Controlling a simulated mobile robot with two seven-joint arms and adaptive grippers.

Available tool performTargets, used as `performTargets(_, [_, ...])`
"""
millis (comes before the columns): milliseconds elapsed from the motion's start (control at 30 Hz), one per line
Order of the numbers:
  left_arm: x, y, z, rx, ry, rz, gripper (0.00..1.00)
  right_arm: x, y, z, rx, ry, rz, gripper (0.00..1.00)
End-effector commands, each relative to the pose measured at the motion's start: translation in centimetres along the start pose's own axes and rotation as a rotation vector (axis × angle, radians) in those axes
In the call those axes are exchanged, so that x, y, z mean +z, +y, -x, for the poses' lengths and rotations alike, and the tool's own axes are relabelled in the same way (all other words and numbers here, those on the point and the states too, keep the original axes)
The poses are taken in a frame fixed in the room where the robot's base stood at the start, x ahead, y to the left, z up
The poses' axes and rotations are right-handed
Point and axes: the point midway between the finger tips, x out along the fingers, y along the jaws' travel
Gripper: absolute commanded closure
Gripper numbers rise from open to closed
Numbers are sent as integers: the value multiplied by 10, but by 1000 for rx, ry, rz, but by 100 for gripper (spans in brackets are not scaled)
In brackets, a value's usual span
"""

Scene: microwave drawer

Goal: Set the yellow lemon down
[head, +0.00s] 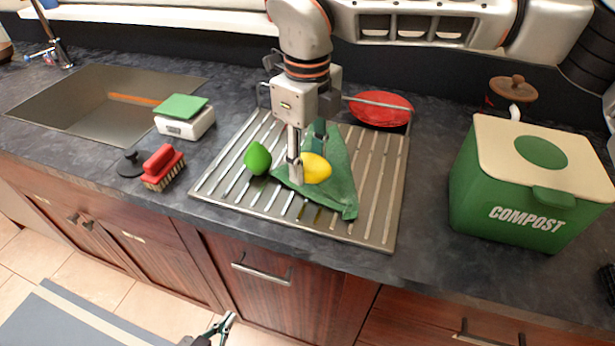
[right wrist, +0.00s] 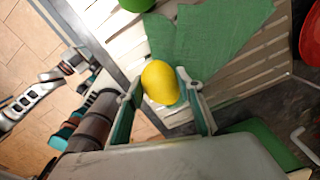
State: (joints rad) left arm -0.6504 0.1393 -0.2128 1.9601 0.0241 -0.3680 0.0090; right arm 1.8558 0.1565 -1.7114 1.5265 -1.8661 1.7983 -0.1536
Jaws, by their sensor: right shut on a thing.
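The yellow lemon (head: 316,168) is between the fingers of my right gripper (head: 306,155), low over a green cloth on the ribbed metal drainboard (head: 376,200). The right wrist view also shows the lemon (right wrist: 159,82) between the two fingers of my right gripper (right wrist: 165,108). Whether the lemon touches the cloth is hard to tell. The green cloth (head: 338,185) lies crumpled under and beside the gripper. My left gripper (head: 218,329) is at the bottom edge of the head view, away from the counter; its fingers are partly cut off.
A green lime-like fruit (head: 257,158) lies just left of the lemon. A red plate (head: 381,108) is behind, a compost bin (head: 530,185) at right. A scale (head: 184,120), a brush (head: 163,168) and a sink (head: 100,100) are at left. Bare drainboard slats show in front.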

Motion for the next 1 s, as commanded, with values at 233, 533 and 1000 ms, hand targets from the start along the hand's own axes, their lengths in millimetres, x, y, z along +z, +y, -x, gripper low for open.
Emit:
performTargets(233, [-5,-1,0,-2,9,0,100,0,0,-18,1,0,2,91])
performTargets(533, [-5,-1,0,-2,8,0,100,0,0,-47,0,-1,1,91])
performTargets(1000, [4,0,-2,0,-1,0,100,0,0,-56,0,2,1,59])
